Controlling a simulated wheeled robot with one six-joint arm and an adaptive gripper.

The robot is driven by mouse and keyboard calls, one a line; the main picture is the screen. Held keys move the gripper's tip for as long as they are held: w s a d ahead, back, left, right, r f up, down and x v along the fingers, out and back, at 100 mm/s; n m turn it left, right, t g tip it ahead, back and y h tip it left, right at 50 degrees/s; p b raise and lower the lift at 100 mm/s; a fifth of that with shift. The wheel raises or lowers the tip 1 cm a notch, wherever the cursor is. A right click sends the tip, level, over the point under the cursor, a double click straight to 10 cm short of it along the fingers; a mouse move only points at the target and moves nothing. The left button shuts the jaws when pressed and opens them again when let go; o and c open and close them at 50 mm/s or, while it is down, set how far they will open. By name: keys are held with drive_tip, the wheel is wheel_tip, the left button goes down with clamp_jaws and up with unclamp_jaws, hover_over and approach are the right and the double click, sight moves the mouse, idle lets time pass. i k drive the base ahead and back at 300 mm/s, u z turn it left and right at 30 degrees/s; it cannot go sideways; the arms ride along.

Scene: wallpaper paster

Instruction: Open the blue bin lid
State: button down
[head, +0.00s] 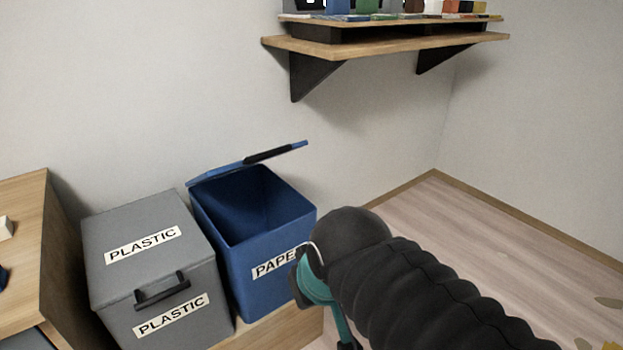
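The blue bin (272,270) stands left of centre in the head view, with a white PAPER label on its front, partly covered by my arm. Its blue lid (225,172) is raised at the back edge and tilted up, with a black handle (268,154) on it. The bin's mouth is uncovered and its inside looks empty as far as I can see. My gripper (305,280) is at the front right corner of the bin, in front of the label, apart from the lid. Its fingers are mostly hidden by my black-sleeved arm.
A grey bin (165,225) labelled PLASTIC, lid shut, stands directly left of the blue bin. A wooden cabinet (25,255) is at the far left. A wall shelf (390,45) with objects hangs above. The floor (490,240) at right is mostly clear.

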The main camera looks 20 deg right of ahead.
sight(248, 162)
drive_tip(key=z, duration=0.3)
drive_tip(key=k, duration=0.9)
drive_tip(key=u, duration=0.6)
